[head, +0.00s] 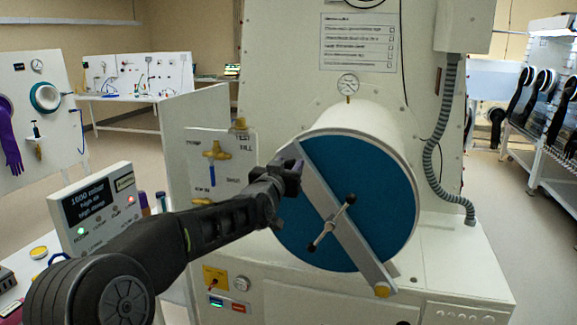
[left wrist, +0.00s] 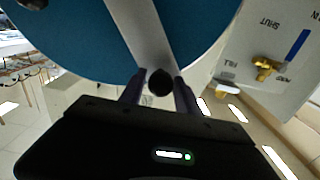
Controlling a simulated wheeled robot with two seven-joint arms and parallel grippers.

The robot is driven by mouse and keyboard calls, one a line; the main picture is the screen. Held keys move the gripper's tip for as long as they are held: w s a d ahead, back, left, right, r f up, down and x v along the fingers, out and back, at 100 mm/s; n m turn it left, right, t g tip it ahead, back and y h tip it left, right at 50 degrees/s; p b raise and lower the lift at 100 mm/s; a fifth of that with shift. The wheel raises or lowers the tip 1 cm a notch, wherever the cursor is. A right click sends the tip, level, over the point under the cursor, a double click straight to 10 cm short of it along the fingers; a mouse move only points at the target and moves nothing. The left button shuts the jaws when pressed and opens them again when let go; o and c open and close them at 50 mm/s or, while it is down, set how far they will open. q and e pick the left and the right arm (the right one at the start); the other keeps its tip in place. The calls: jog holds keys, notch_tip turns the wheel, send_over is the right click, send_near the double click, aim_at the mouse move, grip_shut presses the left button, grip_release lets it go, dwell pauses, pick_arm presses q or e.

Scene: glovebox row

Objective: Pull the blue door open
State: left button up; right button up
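The blue door (head: 325,225) is a round disc at the front of the white cylindrical chamber (head: 375,125) and looks closed against its rim. A grey bar (head: 340,215) crosses it diagonally, with a T-handle (head: 332,222) at its middle. My left gripper (head: 290,168) is at the bar's upper left end. In the left wrist view, the fingers (left wrist: 159,88) stand on either side of a dark round knob (left wrist: 159,80) at the bar's end. Whether they press on it is unclear. The blue door fills the top there (left wrist: 85,40). My right gripper is not seen.
A valve panel (head: 222,180) stands left of the door, with a readout box (head: 97,210) nearer to me. A gauge (head: 348,84) sits above the chamber and a grey conduit (head: 447,130) runs down on the right. Floor is clear at far right.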

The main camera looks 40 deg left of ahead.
pick_arm(q)
grip_shut()
dwell(1.1)
